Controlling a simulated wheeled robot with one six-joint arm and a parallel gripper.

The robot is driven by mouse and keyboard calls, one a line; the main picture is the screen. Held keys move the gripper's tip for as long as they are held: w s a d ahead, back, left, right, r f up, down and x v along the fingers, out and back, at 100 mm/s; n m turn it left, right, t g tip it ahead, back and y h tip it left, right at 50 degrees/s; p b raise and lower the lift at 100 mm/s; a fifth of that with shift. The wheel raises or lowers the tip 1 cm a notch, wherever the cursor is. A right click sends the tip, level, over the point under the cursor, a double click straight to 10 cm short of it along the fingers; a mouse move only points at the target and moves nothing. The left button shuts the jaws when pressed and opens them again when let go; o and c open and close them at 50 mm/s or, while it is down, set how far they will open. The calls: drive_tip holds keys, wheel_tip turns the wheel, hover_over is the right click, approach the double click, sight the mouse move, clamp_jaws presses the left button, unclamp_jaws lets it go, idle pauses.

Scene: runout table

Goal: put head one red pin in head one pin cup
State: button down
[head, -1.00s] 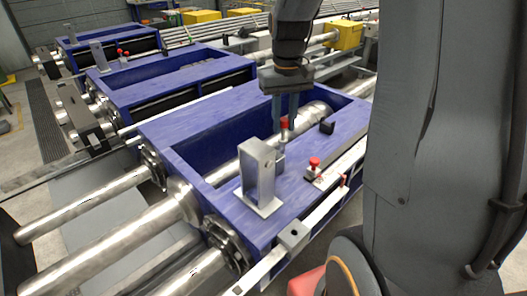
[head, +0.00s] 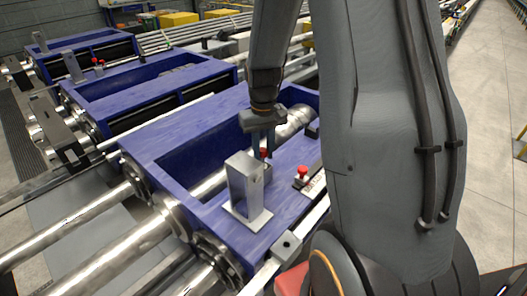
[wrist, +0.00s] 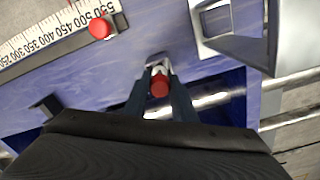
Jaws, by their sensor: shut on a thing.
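My gripper (head: 263,150) is shut on a red-topped pin, just behind and right of an upright grey metal bracket on the blue frame. In the wrist view the red pin (wrist: 160,87) sits between the two fingers (wrist: 160,95). Its lower part is hidden by its own head. A small grey metal piece (wrist: 156,63) shows near the fingertips; I cannot tell whether it is the pin cup. A second red-topped piece (head: 303,171) stands on the right rail, beside the white scale in the wrist view (wrist: 99,28).
The grey bracket (head: 243,185) stands close to the gripper and also shows in the wrist view (wrist: 218,42). A black block (head: 312,130) sits farther back on the blue frame (head: 150,148). Steel rollers (head: 208,184) run through its opening. More blue frames stand behind.

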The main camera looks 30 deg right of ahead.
drive_tip(key=shift+f, duration=0.25)
drive_tip(key=shift+f, duration=0.15)
drive_tip(key=c, duration=1.5)
unclamp_jaws()
drive_tip(key=shift+o, duration=0.2)
wheel_tip(320, 180, up, 12)
drive_tip(key=b, duration=0.3)
drive_tip(key=shift+r, duration=0.2)
drive_tip(key=shift+s, duration=0.1)
